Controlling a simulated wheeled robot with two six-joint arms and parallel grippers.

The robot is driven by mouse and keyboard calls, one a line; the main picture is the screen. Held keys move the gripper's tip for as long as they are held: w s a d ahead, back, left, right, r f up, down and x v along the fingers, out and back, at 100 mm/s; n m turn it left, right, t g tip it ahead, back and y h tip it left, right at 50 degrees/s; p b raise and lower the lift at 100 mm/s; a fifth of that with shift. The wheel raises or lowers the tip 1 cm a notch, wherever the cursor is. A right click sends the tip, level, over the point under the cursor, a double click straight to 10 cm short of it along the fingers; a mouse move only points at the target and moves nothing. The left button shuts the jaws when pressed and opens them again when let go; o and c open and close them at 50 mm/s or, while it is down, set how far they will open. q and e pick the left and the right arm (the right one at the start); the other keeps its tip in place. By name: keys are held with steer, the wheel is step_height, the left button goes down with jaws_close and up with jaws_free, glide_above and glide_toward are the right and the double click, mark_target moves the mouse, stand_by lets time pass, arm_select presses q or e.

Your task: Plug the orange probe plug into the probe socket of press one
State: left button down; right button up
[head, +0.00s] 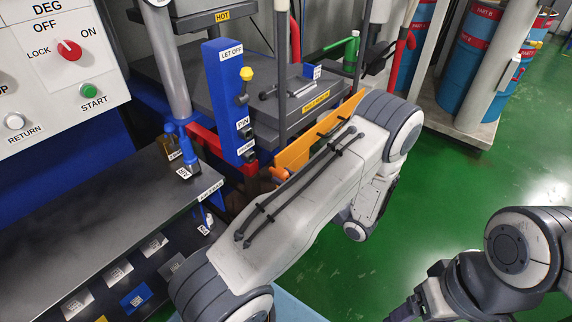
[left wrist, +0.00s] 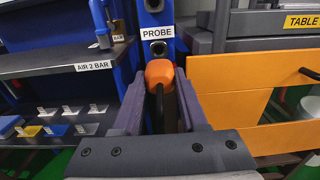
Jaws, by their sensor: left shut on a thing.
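The orange probe plug (left wrist: 160,73) is between the two fingers of my left gripper (left wrist: 163,80), which is shut on it, with a dark cable running back from it. In the left wrist view the probe socket (left wrist: 158,48), a dark round hole under the PROBE label, shows just above the plug. The hole is uncovered; the distance between plug and socket is hard to judge. In the head view the plug (head: 279,173) shows as a small orange piece beside the blue post (head: 229,110), and my forearm hides most of the gripper. My right gripper is not clearly seen.
A dark shelf marked AIR 2 BAR (left wrist: 60,65) stands left of the post. An orange panel (left wrist: 235,95) with a dark handle is close on the right, below a grey table (left wrist: 270,25). Green floor (head: 460,185) is open on the right in the head view.

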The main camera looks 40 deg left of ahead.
mark_target(270, 169)
arm_select(q)
steer(key=shift+r, duration=0.1)
stand_by(0.3)
steer(key=shift+w+a, duration=0.2)
steer(key=shift+a, duration=2.75)
steer(key=shift+w+a+p, duration=0.1)
steer(key=shift+a+p, duration=0.25)
steer(key=shift+a, duration=1.2)
steer(key=shift+c, duration=1.8)
jaws_free()
steer(key=d+b, duration=0.1)
steer(key=d, duration=0.9)
steer(key=shift+s+d, duration=0.15)
steer(key=shift+s, duration=0.25)
